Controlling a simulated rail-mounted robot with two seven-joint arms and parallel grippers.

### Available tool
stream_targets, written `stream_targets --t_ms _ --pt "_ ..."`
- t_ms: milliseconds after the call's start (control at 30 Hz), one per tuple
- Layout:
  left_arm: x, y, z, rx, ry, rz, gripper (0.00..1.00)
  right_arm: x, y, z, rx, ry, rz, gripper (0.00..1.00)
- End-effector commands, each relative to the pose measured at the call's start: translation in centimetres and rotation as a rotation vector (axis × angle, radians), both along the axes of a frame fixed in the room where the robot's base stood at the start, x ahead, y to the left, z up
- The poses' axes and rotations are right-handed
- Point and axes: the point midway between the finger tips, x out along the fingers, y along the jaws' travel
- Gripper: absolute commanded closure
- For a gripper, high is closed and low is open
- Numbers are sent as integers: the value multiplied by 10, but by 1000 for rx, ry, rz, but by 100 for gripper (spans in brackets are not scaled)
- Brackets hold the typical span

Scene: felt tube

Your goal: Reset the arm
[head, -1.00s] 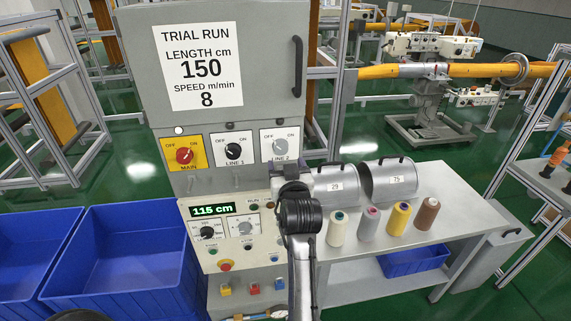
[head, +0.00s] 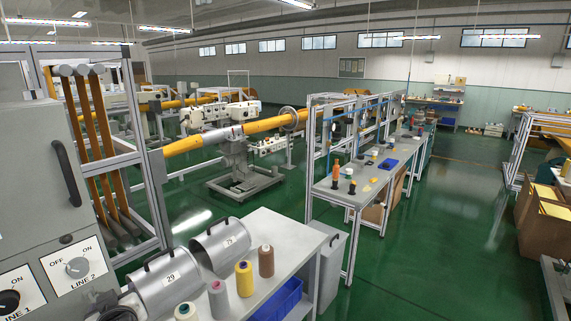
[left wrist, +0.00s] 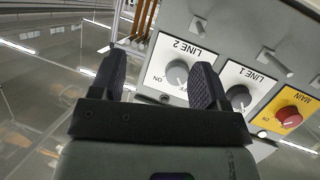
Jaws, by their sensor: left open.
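My left gripper (left wrist: 159,62) is open in the left wrist view, its two dark fingers apart with nothing between them. It faces the grey control panel, which appears upside down there. The grey LINE 2 knob (left wrist: 177,72) shows between the fingers, but I cannot tell how far off it is. The black LINE 1 knob (left wrist: 239,97) and the red MAIN knob (left wrist: 289,117) are to the right. In the head view, a dark part of my arm shows at the bottom left, below the LINE 2 knob (head: 78,267). My right gripper is not in view.
A long workbench (head: 348,190) stands beyond. Green floor (head: 447,235) is open to the right.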

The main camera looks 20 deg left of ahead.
Motion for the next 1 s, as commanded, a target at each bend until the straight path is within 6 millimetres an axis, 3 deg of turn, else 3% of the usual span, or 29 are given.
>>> stream_targets --t_ms 200,367,567,667,800,1000 --pt "20 -64 29 -76 -67 -302 31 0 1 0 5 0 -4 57" --pt "17 -120 13 -67 2 -547 31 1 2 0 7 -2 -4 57" --pt "-7 -179 -42 -50 164 -789 31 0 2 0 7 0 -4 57" --pt "-32 -207 -83 -46 273 -903 31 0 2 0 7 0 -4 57" --pt "-81 -236 -148 -54 450 -1024 31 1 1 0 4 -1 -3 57" --pt "-158 -252 -227 -103 700 -1106 31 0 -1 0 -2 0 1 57"
